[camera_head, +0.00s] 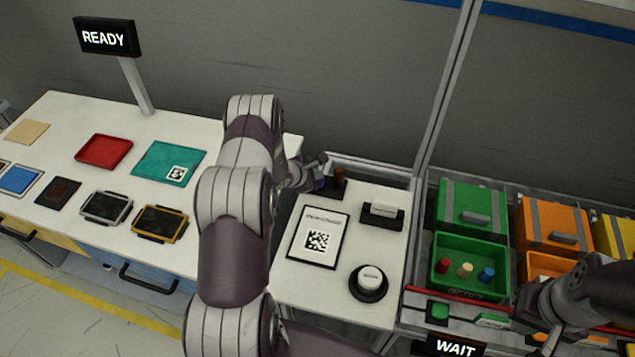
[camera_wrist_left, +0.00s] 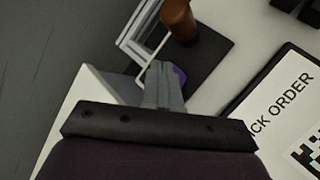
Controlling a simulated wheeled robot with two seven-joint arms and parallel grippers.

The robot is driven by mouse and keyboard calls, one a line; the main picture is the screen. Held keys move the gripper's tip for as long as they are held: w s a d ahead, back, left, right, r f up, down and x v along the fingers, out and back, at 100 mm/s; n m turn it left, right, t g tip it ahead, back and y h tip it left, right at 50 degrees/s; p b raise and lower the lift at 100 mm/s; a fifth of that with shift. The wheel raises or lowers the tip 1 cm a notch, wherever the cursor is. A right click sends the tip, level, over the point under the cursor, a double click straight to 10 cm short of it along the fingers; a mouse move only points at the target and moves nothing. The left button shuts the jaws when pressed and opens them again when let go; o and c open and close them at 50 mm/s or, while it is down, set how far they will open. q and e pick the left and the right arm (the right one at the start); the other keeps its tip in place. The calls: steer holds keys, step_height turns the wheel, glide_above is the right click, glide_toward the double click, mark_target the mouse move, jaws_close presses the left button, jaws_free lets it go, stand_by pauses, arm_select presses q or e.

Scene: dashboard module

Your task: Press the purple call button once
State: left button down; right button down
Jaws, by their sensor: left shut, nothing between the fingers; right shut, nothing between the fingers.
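The purple call button (camera_head: 320,184) shows as a small purple patch beside my left gripper (camera_head: 322,168) at the back of the white middle table. In the left wrist view the purple button (camera_wrist_left: 179,75) shows just right of the tips of my shut left gripper (camera_wrist_left: 161,76), which cover part of it. I cannot tell whether they touch. A brown knob (camera_wrist_left: 180,18) stands beside it on a dark plate (camera_wrist_left: 212,48). My right gripper (camera_head: 543,341) is shut and empty at the lower right, partly hidden by its arm.
The middle table also holds a pick-order sheet (camera_head: 317,240), a round white-topped button (camera_head: 370,280) and a black holder (camera_head: 382,213). Coloured bins, including a green one (camera_head: 470,262), stand at the right. A READY sign (camera_head: 104,38) and several devices are on the left table.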

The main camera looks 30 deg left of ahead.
arm_select(q)
steer(key=shift+f+b, duration=0.55)
steer(key=shift+b, duration=0.1)
stand_by(0.8)
steer(key=shift+r, duration=0.1)
stand_by(0.4)
steer(key=shift+r+p, duration=0.35)
steer(key=shift+r, duration=0.5)
steer(key=shift+r, duration=0.1)
steer(key=shift+r+p, duration=1.2)
steer(key=shift+r, duration=1.25)
